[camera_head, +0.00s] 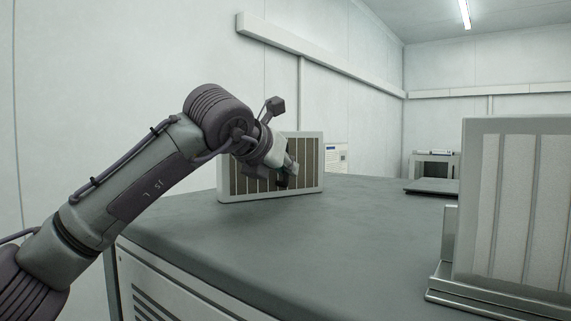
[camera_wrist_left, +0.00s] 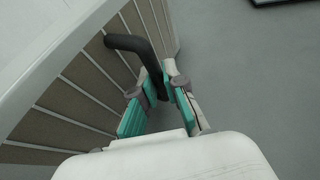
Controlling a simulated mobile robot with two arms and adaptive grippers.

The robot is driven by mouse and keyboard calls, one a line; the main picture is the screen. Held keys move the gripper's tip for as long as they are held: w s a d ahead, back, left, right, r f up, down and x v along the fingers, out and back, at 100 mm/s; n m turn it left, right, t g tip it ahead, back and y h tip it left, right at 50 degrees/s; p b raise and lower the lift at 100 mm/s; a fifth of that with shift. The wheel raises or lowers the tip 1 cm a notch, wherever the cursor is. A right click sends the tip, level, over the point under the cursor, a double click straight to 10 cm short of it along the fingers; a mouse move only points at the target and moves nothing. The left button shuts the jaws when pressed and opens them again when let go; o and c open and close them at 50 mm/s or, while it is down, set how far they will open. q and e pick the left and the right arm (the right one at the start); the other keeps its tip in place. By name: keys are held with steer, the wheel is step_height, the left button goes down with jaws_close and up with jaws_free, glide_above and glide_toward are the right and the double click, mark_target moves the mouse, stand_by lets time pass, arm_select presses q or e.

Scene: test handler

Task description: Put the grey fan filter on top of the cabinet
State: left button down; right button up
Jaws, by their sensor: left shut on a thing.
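The grey fan filter (camera_head: 312,158) is a framed panel with brown-grey slats, upright at the far left part of the cabinet's dark grey top (camera_head: 240,235). Its lower edge appears to meet the top; a small gap cannot be ruled out. My left gripper (camera_head: 286,176) is in front of its face. In the left wrist view the filter (camera_wrist_left: 75,92) fills the left side, and its black bent handle (camera_wrist_left: 133,43) runs between the green-padded fingers of the left gripper (camera_wrist_left: 152,97), which is shut on it. My right gripper is not in view.
A larger pale pleated filter (camera_head: 520,205) stands in a metal holder (camera_head: 480,300) at the right. A dark flat tray-like item (camera_head: 432,187) and a small stand (camera_head: 437,160) are farther back. The middle of the cabinet top is clear. A wall runs behind at the left.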

arm_select(q)
steer(key=shift+s+d, duration=0.1)
steer(key=c, duration=1.2)
jaws_free()
steer(key=shift+d, duration=0.1)
steer(key=shift+s+b, duration=0.2)
steer(key=shift+b, duration=0.1)
steer(key=b+v, duration=0.3)
steer(key=v, duration=0.1)
steer(key=shift+s+a+b, duration=0.3)
steer(key=shift+r+b+v, duration=0.1)
steer(key=shift+b+v, duration=0.6)
steer(key=shift+v, duration=1.1)
steer(key=shift+r+b+v, duration=0.15)
steer(key=shift+b+v, duration=0.55)
steer(key=shift+v, duration=1.05)
